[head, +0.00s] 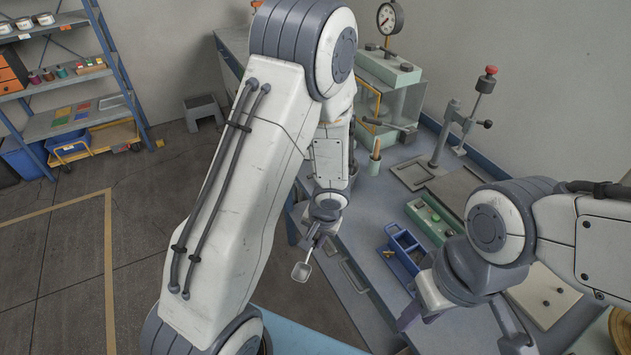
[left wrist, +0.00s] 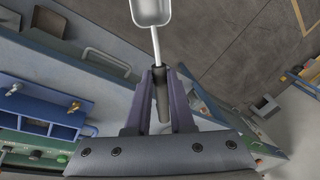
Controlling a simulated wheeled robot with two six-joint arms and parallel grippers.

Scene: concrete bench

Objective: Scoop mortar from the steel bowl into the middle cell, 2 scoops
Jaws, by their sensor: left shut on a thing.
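My left gripper (head: 318,232) is shut on the handle of a small metal scoop (head: 301,271). In the left wrist view the fingers (left wrist: 161,100) clamp the dark handle, and the pale scoop pan (left wrist: 151,12) points away from them. No mortar is visible in the pan. The scoop is by the bench's front edge, left of the blue mould (head: 402,244). The mould has open cells and brass fasteners; it also shows in the left wrist view (left wrist: 38,108). I cannot make out the steel bowl; my left arm covers part of the bench.
A press stand with a red knob (head: 463,120) and a glass-sided cabinet with a gauge (head: 390,85) stand at the back. Shelves (head: 60,85) stand far left across open floor.

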